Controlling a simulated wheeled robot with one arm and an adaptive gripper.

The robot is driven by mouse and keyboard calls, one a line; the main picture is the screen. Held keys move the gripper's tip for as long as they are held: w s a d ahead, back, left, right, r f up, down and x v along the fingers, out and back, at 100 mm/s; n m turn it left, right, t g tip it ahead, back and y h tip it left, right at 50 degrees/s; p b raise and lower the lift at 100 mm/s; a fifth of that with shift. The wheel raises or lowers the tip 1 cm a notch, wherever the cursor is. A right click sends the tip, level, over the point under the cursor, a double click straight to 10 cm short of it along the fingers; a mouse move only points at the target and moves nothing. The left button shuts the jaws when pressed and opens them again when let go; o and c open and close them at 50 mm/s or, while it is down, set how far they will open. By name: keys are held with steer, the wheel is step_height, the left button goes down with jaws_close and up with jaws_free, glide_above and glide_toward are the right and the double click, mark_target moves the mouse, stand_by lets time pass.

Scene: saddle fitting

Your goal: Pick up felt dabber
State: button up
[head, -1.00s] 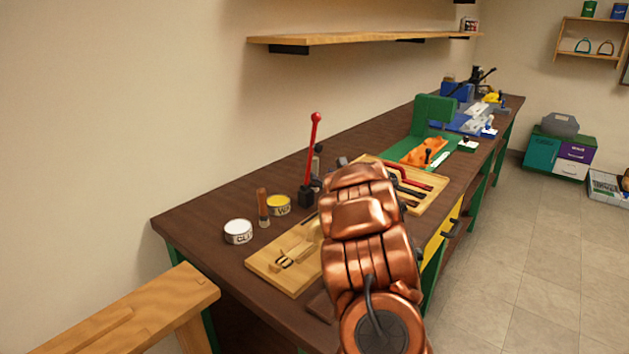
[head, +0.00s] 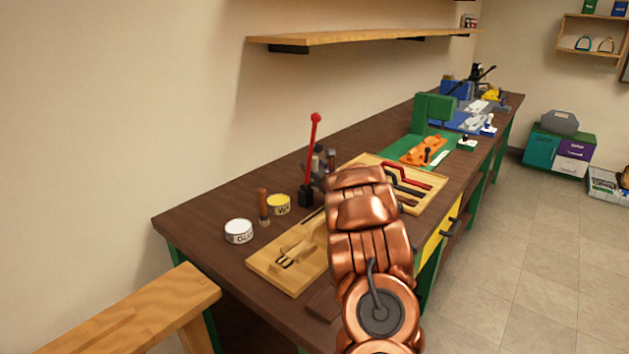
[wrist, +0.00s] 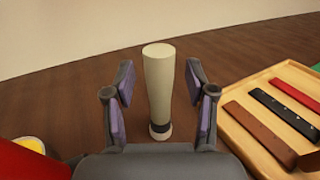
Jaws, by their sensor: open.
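A pale cream, upright tapered cylinder with a dark band near its foot, which I take to be the felt dabber (wrist: 159,80), stands on the dark bench top in the wrist view. My gripper (wrist: 159,92) is open, with one purple-padded finger on each side of it. Gaps show between the pads and the cylinder. In the head view the cylinder (head: 315,164) is small and partly hidden behind the red-knobbed lever. My gripper (head: 326,162) shows there only as small dark parts beyond my copper arm.
The red lever (head: 312,150) stands close to my gripper. A wooden tray (head: 437,192) with tools and strips lies to the right. A yellow tin (head: 279,205), a white tin (head: 239,232), a brown-handled tool (head: 263,207) and a wooden board (head: 262,262) are nearer on the bench.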

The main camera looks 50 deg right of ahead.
jaws_close()
stand_by(0.3)
stand_by(0.3)
